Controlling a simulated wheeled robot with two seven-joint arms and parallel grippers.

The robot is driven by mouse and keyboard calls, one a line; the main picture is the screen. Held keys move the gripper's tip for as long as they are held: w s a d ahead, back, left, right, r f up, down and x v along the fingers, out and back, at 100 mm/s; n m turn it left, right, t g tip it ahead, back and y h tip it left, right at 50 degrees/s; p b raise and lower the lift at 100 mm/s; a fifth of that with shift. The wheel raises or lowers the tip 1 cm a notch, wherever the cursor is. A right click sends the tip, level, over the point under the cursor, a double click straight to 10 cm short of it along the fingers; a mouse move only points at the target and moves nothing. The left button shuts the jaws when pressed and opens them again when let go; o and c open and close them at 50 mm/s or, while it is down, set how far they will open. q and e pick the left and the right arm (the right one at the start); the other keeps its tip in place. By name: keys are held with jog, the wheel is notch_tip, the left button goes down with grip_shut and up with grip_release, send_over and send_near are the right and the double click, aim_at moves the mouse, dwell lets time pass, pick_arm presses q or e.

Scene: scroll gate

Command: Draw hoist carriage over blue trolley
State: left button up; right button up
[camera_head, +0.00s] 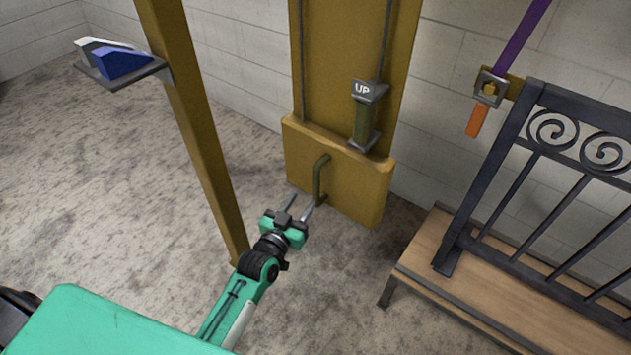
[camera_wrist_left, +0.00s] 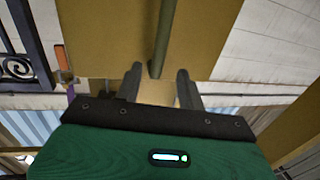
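A yellow box-like block (camera_head: 350,195) with an olive bar handle (camera_head: 318,180) sits low on a wide yellow upright panel (camera_head: 340,60). It may be the hoist carriage, but I cannot tell for sure. My left gripper (camera_head: 301,202) is open just in front of the handle. In the left wrist view, an olive bar (camera_wrist_left: 163,35) shows between and beyond the two open fingers (camera_wrist_left: 160,82); no grip on it shows. I cannot make out a blue trolley. My right gripper is not in view.
A grey lever marked UP (camera_head: 369,92) stands above the block. A yellow post (camera_head: 195,110) carries a plate with a blue wedge (camera_head: 122,63) and a white wedge. A wooden bench (camera_head: 440,250) with dark iron railing stands right. Floor at left is clear.

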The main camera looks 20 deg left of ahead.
aim_at(314, 184)
pick_arm(q)
jog(key=w, duration=0.3)
jog(key=w+d, duration=0.1)
jog(key=w, duration=0.2)
jog(key=w+b, duration=0.1)
jog(key=w, duration=0.2)
jog(key=shift+w+d, duration=0.2)
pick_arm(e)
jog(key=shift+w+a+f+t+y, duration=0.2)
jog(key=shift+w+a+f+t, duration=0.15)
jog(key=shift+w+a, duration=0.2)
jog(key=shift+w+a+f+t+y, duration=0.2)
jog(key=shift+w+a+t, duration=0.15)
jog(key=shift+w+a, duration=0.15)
pick_arm(q)
jog(key=shift+c, duration=0.2)
grip_shut()
